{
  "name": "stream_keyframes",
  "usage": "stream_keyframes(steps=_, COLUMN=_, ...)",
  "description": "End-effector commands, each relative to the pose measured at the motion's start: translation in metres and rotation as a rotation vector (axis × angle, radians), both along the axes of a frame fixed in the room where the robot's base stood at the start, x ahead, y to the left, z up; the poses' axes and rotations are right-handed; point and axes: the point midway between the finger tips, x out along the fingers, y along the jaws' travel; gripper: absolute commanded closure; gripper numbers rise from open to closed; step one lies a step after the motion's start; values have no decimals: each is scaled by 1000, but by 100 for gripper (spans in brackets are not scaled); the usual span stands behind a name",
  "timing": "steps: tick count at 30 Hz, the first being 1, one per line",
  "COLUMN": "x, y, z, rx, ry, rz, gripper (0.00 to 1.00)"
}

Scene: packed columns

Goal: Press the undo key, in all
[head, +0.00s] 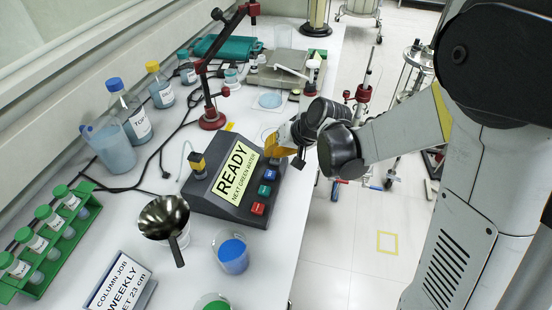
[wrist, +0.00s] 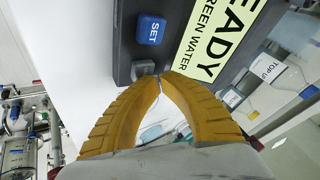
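A dark console (head: 228,208) stands on the bench with a lit screen (head: 236,171) reading "READY" and "NEXT GREEN WATER". Along its right side are a red key (head: 258,208), a teal key (head: 264,190) and a blue key (head: 269,174). The blue key reads "SET" in the wrist view (wrist: 150,30). A grey key (wrist: 143,68) sits beside it, at the fingertips. I cannot read a label for undo on any key. My gripper (head: 274,150) has its yellow fingertips together and empty at the console's far right corner; contact with the grey key cannot be told.
A metal funnel (head: 164,217), a beaker of blue material (head: 232,254) and a job sign (head: 119,283) stand near the console's front. A red-based stand (head: 212,120) is behind it. Bottles and a green vial rack (head: 45,245) line the left. The floor at right has room.

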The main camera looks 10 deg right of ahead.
Motion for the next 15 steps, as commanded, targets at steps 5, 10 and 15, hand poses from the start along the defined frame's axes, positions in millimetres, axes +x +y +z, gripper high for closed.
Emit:
stream_keyframes(steps=5, x=0, y=0, z=6, rx=0, ry=0, rz=0, gripper=100)
stream_keyframes(steps=10, x=0, y=0, z=23, rx=0, ry=0, rz=0, gripper=100)
stream_keyframes(steps=15, x=0, y=0, z=40, rx=0, ry=0, rz=0, gripper=100)
